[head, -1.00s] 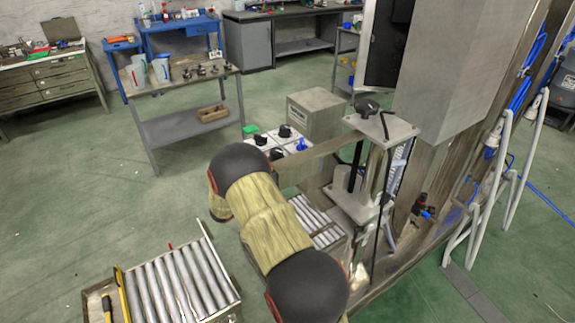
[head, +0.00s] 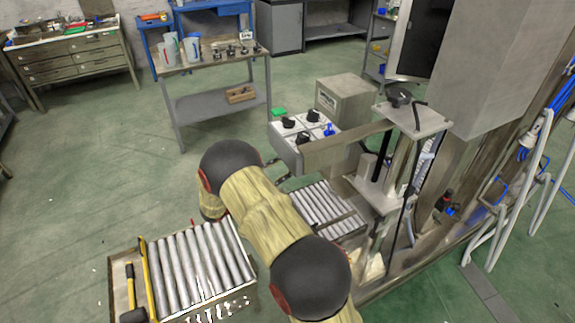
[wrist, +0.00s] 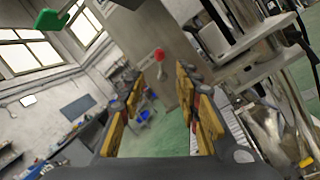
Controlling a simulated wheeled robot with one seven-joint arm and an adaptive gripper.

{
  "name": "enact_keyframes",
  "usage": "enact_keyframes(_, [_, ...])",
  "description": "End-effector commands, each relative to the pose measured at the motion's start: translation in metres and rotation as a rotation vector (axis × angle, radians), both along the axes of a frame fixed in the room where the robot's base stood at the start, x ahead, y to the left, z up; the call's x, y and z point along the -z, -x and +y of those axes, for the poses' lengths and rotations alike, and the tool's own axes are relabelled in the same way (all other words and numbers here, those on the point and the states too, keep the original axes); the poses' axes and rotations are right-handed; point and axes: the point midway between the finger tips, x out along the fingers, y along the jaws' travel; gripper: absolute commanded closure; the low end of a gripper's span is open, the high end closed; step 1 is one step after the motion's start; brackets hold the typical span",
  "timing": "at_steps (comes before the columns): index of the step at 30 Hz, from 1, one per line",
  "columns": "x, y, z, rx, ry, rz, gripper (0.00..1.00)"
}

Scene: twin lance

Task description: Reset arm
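My arm (head: 262,210), yellowish links with dark round joints, reaches forward from the bottom of the head view, between a roller tray and a machine. My gripper (wrist: 160,85) shows in the wrist view with its yellow and dark fingers spread wide apart. It looks open, and I see nothing held between the fingers. In the head view, the arm mostly hides my gripper. The wrist view is tilted, with windows at the left and machine parts at the right.
A roller tray (head: 196,262) with a hammer stands at the lower left. A machine with a control panel (head: 300,133) and a metal post (head: 412,120) stands close at the right. A work table (head: 212,68) stands behind. Open green floor (head: 90,190) lies at the left.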

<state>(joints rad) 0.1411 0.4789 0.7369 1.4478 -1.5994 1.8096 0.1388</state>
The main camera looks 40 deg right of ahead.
Motion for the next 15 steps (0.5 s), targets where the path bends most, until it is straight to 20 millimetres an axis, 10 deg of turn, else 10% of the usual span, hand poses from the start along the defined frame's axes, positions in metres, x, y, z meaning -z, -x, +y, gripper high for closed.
enact_keyframes(15, [0.0051,-0.0018,-0.0020,-0.006,-0.022,0.007,0.67])
